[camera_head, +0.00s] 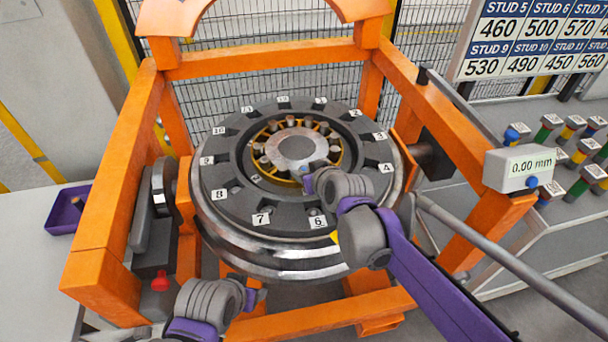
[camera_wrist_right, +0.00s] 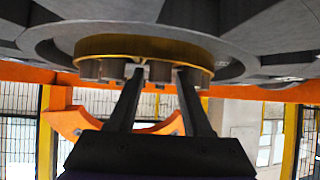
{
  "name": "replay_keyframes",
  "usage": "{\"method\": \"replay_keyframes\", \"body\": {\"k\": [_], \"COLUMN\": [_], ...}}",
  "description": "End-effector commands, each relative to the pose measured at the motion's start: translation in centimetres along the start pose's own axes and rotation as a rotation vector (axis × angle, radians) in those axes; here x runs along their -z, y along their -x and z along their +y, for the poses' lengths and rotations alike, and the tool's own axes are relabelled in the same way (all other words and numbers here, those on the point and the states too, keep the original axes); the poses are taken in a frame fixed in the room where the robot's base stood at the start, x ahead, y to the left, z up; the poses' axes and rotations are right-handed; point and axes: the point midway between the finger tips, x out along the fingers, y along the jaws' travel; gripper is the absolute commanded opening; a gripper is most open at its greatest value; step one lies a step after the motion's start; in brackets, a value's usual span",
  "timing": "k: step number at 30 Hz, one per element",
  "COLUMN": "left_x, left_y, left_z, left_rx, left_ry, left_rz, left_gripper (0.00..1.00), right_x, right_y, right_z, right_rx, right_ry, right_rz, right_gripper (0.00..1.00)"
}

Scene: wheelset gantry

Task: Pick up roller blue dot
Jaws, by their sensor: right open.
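Several grey rollers (camera_head: 272,127) stand in a ring with a yellow-gold cage (camera_head: 258,136) around the hub of the large wheel. A roller end shows between the fingertips; contact cannot be told. My left gripper (camera_head: 254,296) is low at the front, its jaws unclear.
The wheel's dark plate (camera_head: 240,208) has numbered slots and sits in an orange frame (camera_head: 95,215). A gauge (camera_head: 520,168) reads 0.00 mm. Colour-banded cylinders (camera_head: 547,128) stand on the right bench. A purple tray (camera_head: 66,212) lies at left. A grey rod (camera_head: 510,262) crosses the lower right.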

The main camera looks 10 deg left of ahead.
Motion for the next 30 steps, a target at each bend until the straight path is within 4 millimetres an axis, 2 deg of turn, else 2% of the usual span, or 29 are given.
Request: {"method": "replay_keyframes", "body": {"k": [5, 12, 14, 26, 30], "left_x": [-0.01, -0.01, -0.01, -0.01, 0.09], "left_y": [0.00, 0.00, 0.00, 0.00, 0.12], "left_z": [0.00, 0.00, 0.00, 0.00, 0.00], "left_rx": [0.000, 0.000, 0.000, 0.000, 0.000], "left_ry": [0.000, 0.000, 0.000, 0.000, 0.000], "left_rz": [0.000, 0.000, 0.000, 0.000, 0.001], "left_gripper": [0.65, 0.65, 0.65, 0.65, 0.65], "right_x": [-0.02, -0.02, -0.02, 0.05, 0.97], "right_y": [0.00, 0.02, 0.02, 0.08, 0.70], "right_z": [0.00, 0.01, 0.01, 0.01, 0.01], "right_rx": [0.000, 0.000, 0.000, 0.000, 0.000], "right_ry": [0.000, 0.000, 0.000, 0.000, 0.001], "right_rz": [0.000, 0.000, 0.000, 0.000, 0.001], "right_gripper": [0.49, 0.08, 0.00, 0.00, 0.00]}}
